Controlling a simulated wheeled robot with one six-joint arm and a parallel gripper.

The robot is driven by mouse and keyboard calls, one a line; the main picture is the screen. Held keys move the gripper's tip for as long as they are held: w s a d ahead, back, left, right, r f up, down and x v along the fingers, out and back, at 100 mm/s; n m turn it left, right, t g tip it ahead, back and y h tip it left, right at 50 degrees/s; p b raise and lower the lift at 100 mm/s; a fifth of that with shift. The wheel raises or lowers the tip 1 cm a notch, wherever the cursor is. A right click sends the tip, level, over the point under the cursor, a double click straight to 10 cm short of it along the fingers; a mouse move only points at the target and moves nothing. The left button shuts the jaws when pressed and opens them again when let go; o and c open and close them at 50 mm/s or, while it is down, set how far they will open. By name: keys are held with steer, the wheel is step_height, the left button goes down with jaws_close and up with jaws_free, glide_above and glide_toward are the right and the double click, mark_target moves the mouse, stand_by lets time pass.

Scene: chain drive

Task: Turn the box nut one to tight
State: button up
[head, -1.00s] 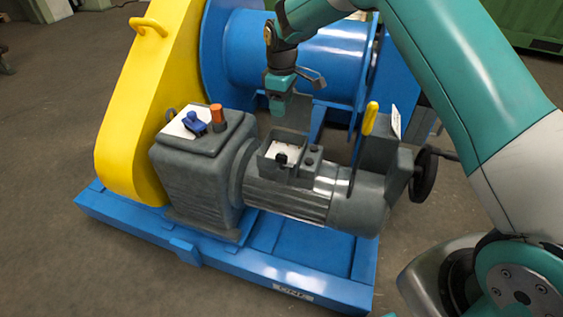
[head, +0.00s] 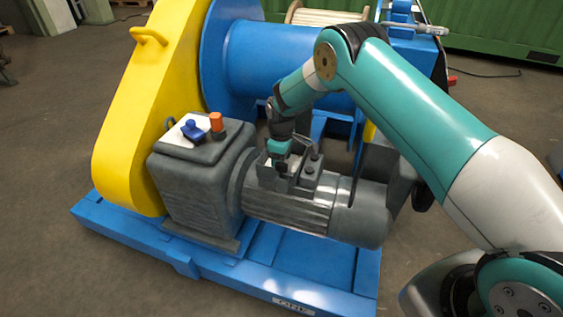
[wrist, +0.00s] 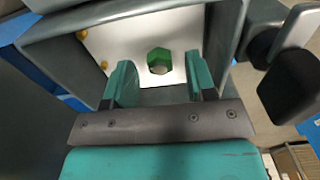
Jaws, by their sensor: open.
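In the wrist view, a green hex nut (wrist: 158,57), which I take for box nut one, sits on a white plate (wrist: 139,42) inside the grey box. A round grey end shows in its middle. My gripper (wrist: 160,64) is open, with one teal finger on each side of the nut and a visible gap on both sides. In the head view, my gripper (head: 278,158) is down at the open grey box (head: 294,182) on top of the motor. The nut is hidden there. How tight it is cannot be told.
Two brass studs (wrist: 104,66) stand on the plate's left. The box walls rise close around my fingers. A dark knob (wrist: 290,82) stands at the right. In the head view, the gearbox carries a blue part (head: 192,130) and an orange cap (head: 216,121). The yellow guard (head: 128,120) stands left.

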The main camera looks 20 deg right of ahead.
steer(key=shift+f, duration=0.35)
steer(key=c, duration=0.9)
